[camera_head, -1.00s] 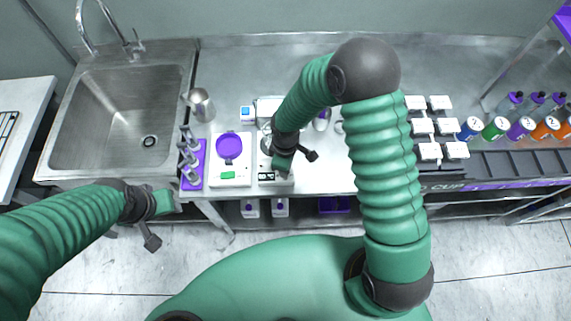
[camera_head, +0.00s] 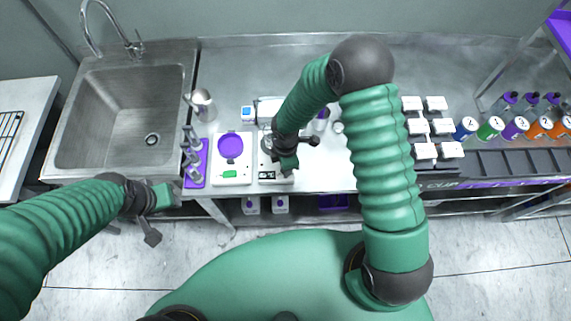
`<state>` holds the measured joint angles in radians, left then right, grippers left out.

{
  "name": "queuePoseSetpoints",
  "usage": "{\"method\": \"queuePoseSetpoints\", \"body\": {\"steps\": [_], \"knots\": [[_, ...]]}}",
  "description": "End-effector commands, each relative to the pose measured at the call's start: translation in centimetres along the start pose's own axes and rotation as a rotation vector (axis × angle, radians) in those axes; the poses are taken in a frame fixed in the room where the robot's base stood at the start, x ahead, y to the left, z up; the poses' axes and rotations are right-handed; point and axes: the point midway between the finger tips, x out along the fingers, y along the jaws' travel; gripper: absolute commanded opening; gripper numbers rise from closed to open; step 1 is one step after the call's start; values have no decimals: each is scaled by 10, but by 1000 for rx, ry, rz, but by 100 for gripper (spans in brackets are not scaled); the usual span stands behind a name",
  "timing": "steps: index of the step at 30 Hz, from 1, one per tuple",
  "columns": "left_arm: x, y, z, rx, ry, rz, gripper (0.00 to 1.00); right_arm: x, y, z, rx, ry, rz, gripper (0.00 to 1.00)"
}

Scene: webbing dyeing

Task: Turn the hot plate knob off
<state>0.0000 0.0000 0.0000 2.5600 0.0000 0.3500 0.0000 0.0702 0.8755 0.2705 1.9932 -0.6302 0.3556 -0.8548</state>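The hot plate (camera_head: 268,178) is a white unit on the counter with a dark round top and a small dark display at its front. My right gripper (camera_head: 287,172) is over its front right part, and its fingertips are at or just above the front edge. The knob is not visible; the gripper covers that area. I cannot tell whether the fingers touch it or how far they are apart. My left gripper (camera_head: 168,196) is in front of the counter, below the sink, away from the hot plate. Its finger opening is not clear.
A scale with a purple dish (camera_head: 231,147) stands left of the hot plate, beside a purple rack (camera_head: 195,168). A metal pitcher (camera_head: 202,105) is behind. The sink (camera_head: 120,115) is at left. White boxes (camera_head: 424,151) and coloured bottles (camera_head: 490,127) are at right.

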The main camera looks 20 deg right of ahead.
Motion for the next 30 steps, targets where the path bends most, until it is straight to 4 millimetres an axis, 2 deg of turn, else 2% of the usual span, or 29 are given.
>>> {"method": "queuePoseSetpoints", "body": {"steps": [12, 13, 18, 26, 30], "knots": [[0, 0, 0, 0, 0, 0, 45, -1, 3, 0, -9, 2, 8, 0], [0, 0, 0, 0, 0, 0, 45, -1, 3, 0, -9, 2, 8, 24], [0, 0, 0, 0, 0, 0, 45, -1, 2, 0, -8, 1, 6, 45], [0, 0, 0, 0, 0, 0, 45, -1, 1, 0, -8, 0, 3, 45], [0, 0, 0, 0, 0, 0, 45, -12, 2, 0, -6, 1, 6, 45]]}}
